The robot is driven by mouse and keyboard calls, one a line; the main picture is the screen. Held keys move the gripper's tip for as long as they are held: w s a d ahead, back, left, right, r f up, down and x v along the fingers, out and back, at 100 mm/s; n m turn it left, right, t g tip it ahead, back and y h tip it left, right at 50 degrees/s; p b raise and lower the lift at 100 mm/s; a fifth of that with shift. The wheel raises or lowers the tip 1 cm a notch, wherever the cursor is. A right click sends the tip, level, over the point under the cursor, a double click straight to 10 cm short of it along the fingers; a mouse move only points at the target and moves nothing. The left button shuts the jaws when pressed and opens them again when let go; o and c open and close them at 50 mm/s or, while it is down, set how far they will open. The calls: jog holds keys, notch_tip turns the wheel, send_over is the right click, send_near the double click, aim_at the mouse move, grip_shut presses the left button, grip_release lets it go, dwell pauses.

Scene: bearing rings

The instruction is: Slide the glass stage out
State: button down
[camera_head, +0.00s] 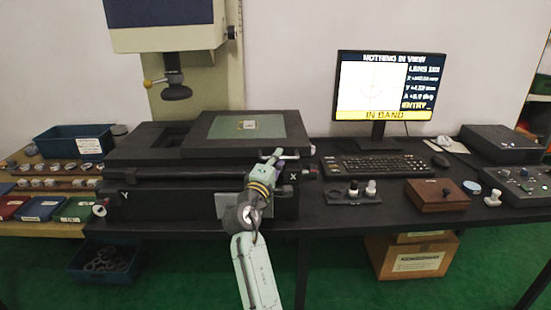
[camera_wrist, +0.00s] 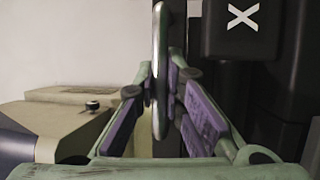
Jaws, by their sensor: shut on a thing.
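The glass stage (camera_head: 225,127), a greenish pane in a black frame, sits on top of the black measuring machine, shifted toward its right side. A small pale piece (camera_head: 247,125) lies on the glass. My gripper (camera_head: 270,160) is at the front right edge of the stage. In the wrist view my gripper (camera_wrist: 160,100) has its purple-padded fingers shut on a shiny metal handle (camera_wrist: 160,60), which stands upright in that picture. The glass itself does not show in the wrist view.
A marked X block (camera_wrist: 243,18) is close beside the fingers. The machine's column and head (camera_head: 172,70) stand behind the stage. A keyboard (camera_head: 375,166), a monitor (camera_head: 385,85) and a small black holder (camera_head: 350,192) are to the right. A blue bin (camera_head: 75,143) is at left.

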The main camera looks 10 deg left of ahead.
jog(key=shift+d, duration=0.2)
jog(key=c, duration=1.9)
grip_release()
jog(key=shift+c, duration=0.2)
jog(key=shift+s+a, duration=0.1)
jog(key=v, duration=1.1)
jog(key=shift+s, duration=0.4)
